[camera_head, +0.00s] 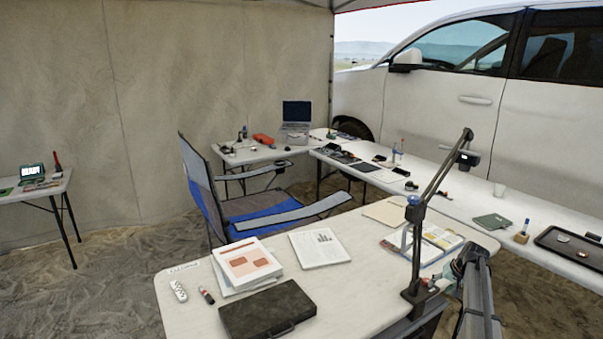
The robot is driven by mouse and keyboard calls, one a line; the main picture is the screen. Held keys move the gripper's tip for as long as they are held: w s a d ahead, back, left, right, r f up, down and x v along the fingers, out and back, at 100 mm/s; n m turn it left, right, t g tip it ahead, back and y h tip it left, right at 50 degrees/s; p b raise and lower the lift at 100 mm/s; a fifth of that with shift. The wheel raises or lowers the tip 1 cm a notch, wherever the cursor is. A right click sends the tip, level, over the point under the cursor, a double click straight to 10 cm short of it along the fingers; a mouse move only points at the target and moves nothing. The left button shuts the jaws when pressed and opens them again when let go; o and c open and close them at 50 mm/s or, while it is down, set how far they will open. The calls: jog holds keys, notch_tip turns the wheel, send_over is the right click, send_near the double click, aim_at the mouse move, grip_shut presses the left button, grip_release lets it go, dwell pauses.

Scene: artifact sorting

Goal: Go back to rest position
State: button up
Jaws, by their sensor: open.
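The task names no object. My gripper cannot be made out in the head view. A dark grey, jointed part at the lower right, beside the near table, looks like part of my arm, but I cannot be sure. The near white table (345,250) carries a closed dark case (268,310), a stack of papers with a reddish print (246,263), an open booklet (320,247), a white remote-like item (179,291) and a small red-and-black marker (206,296).
A black jointed stand (415,240) rises at the near table's right edge, close to the grey part. A blue-grey folding chair (250,205) stands behind the table. A long white table (455,205) with a dark tray (570,245) runs along the white car (460,110). Sand lies open at left.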

jog(key=s+d+f+m+t, duration=0.2)
jog(key=s+f+m+t, duration=0.1)
jog(key=s+f+m, duration=0.15)
jog(key=s+a+f+n+g+y, duration=0.1)
jog(key=s+a+f+g, duration=0.2)
jog(key=s+a+f, duration=0.9)
jog(key=s+a+f+n+g, duration=0.2)
jog(key=s+a+f+g, duration=0.2)
jog(key=s+a+f, duration=0.85)
jog(key=s+a+f+n+g+h, duration=0.1)
jog(key=s+a+g, duration=0.1)
jog(key=s+a, duration=0.5)
jog(key=s+a+f+n+g, duration=0.2)
jog(key=s+a, duration=0.2)
jog(key=s, duration=0.8)
jog(key=s+a+r+n+g+h+p, duration=0.1)
jog(key=s+a+n+g+h, duration=0.1)
jog(key=s, duration=1.6)
jog(key=shift+s+g, duration=0.15)
jog(key=shift+g, duration=0.45)
jog(key=shift+a+r, duration=0.1)
